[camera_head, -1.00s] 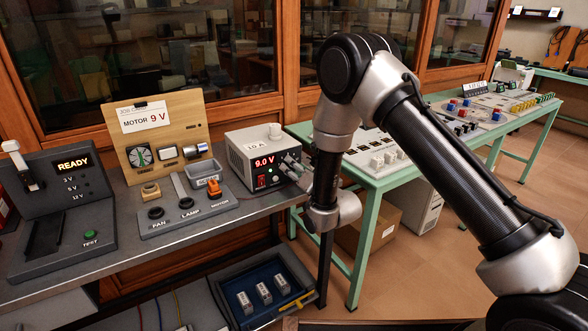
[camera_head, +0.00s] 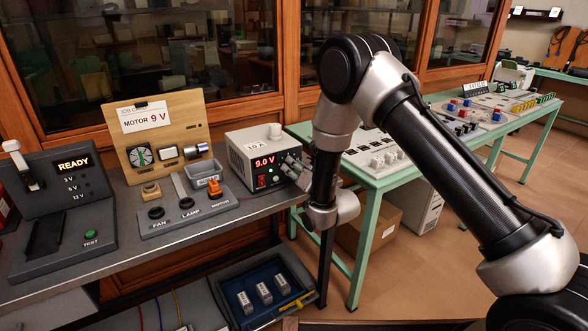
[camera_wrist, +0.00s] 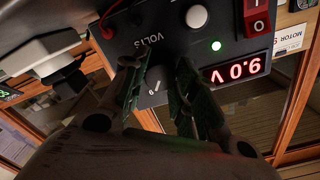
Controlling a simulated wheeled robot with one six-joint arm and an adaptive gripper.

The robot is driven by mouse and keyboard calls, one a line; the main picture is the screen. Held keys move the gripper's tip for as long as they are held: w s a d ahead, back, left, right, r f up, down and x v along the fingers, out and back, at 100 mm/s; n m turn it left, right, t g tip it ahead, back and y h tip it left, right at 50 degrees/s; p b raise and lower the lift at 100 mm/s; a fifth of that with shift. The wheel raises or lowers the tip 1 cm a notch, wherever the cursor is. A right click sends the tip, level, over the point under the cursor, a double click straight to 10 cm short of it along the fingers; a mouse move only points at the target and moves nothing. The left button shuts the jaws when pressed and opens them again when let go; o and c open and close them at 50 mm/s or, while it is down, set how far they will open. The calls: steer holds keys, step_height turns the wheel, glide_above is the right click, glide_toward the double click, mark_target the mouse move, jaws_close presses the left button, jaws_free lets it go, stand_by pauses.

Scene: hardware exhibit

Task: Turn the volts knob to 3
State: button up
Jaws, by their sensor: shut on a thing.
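The power supply (camera_head: 245,163) is a grey box with a black front on the bench, and its red display (camera_head: 264,162) reads 9.0 V. In the wrist view the front panel (camera_wrist: 222,28) is upside down, with the display (camera_wrist: 240,71) and the word VOLTS (camera_wrist: 150,32). My gripper (camera_wrist: 160,68) is shut on the volts knob just below that word. A small scale number shows between the fingers. In the head view my gripper (camera_head: 291,166) is at the supply's right front.
A MOTOR 9 V board (camera_head: 160,135) and a FAN, LAMP, MOTOR panel (camera_head: 185,210) stand left of the supply. A green table (camera_head: 370,183) is at right.

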steer(key=n, duration=0.5)
steer(key=shift+f+n, duration=0.1)
steer(key=shift+n, duration=0.2)
steer(key=n, duration=1.1)
steer(key=shift+n, duration=0.4)
steer(key=n, duration=0.5)
steer(key=shift+n, duration=0.4)
steer(key=o, duration=1)
steer(key=shift+s+d, duration=0.1)
